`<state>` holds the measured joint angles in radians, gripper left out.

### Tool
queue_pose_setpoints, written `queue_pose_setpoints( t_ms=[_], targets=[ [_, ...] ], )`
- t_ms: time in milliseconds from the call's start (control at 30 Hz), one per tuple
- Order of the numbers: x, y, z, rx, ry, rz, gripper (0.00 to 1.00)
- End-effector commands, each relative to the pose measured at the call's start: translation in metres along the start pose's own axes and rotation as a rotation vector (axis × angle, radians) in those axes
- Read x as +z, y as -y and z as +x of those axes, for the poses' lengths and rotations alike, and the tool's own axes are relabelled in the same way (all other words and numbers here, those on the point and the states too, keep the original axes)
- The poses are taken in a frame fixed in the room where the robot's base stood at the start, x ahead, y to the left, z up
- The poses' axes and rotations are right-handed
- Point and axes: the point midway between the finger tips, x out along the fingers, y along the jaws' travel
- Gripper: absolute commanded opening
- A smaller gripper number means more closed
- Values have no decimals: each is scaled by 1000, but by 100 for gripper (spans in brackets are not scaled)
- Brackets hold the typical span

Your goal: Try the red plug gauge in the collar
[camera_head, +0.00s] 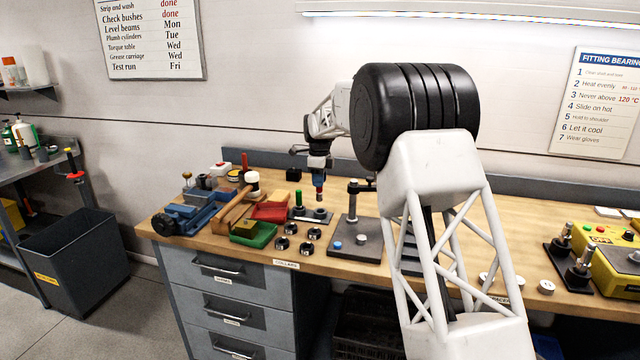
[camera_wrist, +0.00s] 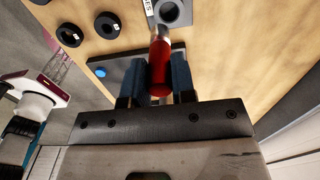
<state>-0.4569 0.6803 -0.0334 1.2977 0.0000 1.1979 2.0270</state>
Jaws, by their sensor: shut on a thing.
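The red plug gauge (camera_wrist: 160,62) is between the two blue fingers of my gripper (camera_wrist: 159,82) in the wrist view; its silvery end points toward the top of the picture. In the head view the gauge (camera_head: 319,194) hangs below my gripper (camera_head: 319,176), above the bench. A grey collar-like ring (camera_wrist: 171,12) with a dark bore, on a labelled block, lies just beyond the silvery end in the wrist view. I cannot tell the gap between them. In the head view that ring (camera_head: 320,213) sits below the gauge. Several dark loose collars (camera_head: 305,248) lie on the bench.
A green-topped post (camera_head: 299,198) stands close left of the gauge. A dark plate with an upright post (camera_head: 352,215) stands to the right. Red (camera_head: 270,211) and green (camera_head: 262,236) trays and a blue vice (camera_head: 182,219) are further left. Bare wood lies around the loose collars.

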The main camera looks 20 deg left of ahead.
Motion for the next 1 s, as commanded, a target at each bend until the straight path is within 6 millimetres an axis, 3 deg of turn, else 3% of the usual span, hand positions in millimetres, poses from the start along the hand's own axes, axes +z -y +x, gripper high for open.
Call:
queue_pose_setpoints(
  t_ms=[600, 1000],
  targets=[
    [-7, -84, 8, 0, 0, -1, 0],
    [-10, -100, 11, 0, 1, 0, 0]
  ],
)
